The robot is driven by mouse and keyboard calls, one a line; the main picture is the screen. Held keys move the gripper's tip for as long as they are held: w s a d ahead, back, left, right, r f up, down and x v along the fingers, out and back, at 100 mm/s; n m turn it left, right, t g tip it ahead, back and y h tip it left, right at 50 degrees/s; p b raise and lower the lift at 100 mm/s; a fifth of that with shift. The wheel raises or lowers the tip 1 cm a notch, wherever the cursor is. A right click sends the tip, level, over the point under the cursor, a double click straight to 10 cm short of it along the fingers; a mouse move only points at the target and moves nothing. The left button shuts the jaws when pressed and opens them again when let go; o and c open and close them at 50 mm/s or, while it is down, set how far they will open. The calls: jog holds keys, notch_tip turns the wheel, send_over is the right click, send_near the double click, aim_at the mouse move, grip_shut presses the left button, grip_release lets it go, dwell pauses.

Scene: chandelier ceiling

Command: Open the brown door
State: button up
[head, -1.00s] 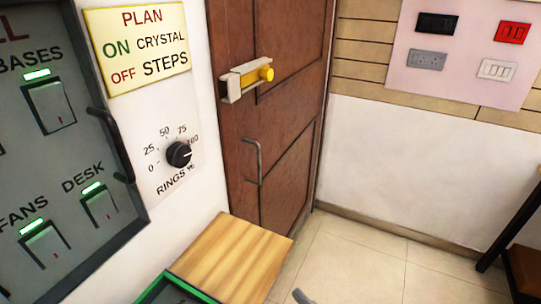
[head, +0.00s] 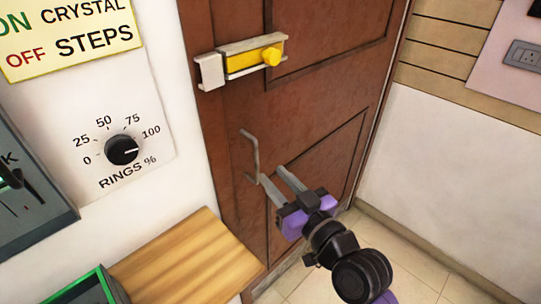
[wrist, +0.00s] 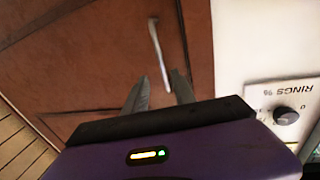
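The brown door (head: 300,110) stands shut in its frame in the head view and fills much of the wrist view (wrist: 90,60). A yellow slide bolt (head: 250,60) in a pale bracket sits high on its left side; I cannot tell whether its tip is inside the keeper. Below it is a thin grey bar handle (head: 252,152), also in the wrist view (wrist: 156,45). My gripper (head: 272,174) is open and empty, its two grey fingers apart near the handle's lower end. In the wrist view the fingertips (wrist: 160,76) lie either side of that end, apparently not gripping it.
A wooden-topped surface (head: 185,262) stands left of the door, below a rings dial (head: 122,149) and a sign (head: 75,35) on the white wall. A switch panel (head: 30,190) is at far left. Tiled floor (head: 415,275) is clear at right.

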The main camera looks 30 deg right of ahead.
aim_at(257, 162)
jog(key=shift+w+a+f+p, duration=0.1)
jog(key=shift+w+a+p, duration=0.15)
jog(key=shift+w, duration=1.05)
jog(key=shift+w+a+f+p, duration=0.1)
jog(key=shift+w+a+p, duration=0.15)
jog(key=shift+w, duration=1)
jog(key=shift+w+a+p, duration=0.15)
jog(key=shift+w+p, duration=0.15)
jog(key=shift+w, duration=1)
grip_shut()
